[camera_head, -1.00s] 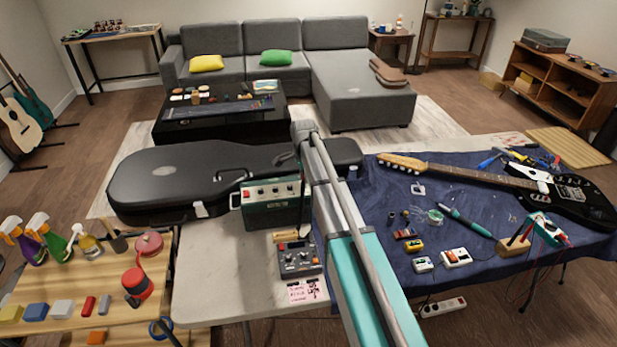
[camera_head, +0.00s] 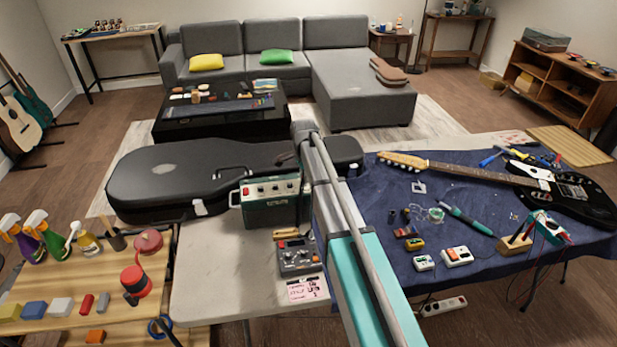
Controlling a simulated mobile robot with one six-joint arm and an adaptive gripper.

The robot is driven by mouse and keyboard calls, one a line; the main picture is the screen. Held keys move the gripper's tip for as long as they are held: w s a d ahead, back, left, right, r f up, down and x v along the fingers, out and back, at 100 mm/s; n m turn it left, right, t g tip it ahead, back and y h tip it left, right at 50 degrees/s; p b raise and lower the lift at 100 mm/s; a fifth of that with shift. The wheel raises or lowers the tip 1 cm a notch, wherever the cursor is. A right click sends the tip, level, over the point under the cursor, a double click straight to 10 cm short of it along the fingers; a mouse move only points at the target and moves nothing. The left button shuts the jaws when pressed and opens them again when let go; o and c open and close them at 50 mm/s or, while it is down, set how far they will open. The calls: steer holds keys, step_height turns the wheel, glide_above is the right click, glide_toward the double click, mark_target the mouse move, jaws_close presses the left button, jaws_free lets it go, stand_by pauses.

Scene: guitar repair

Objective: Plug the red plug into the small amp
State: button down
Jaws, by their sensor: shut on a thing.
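No plug or cable is clear at the amp's panel.
A grey pedal (camera_head: 298,257) and a pink note (camera_head: 307,290) lie in front of the amp. The black guitar case (camera_head: 150,185) lies behind it. A black guitar (camera_head: 565,195), tools and small boxes lie on the blue cloth (camera_head: 385,240) at right. The pale table (camera_head: 215,270) is clear left of the pedal.

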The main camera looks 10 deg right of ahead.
steer(key=c, duration=0.6)
jaws_free()
steer(key=shift+o, duration=0.6)
steer(key=o, duration=0.3)
steer(key=shift+r, duration=0.1)
steer(key=shift+r+p, duration=3.95)
steer(key=shift+p, duration=0.05)
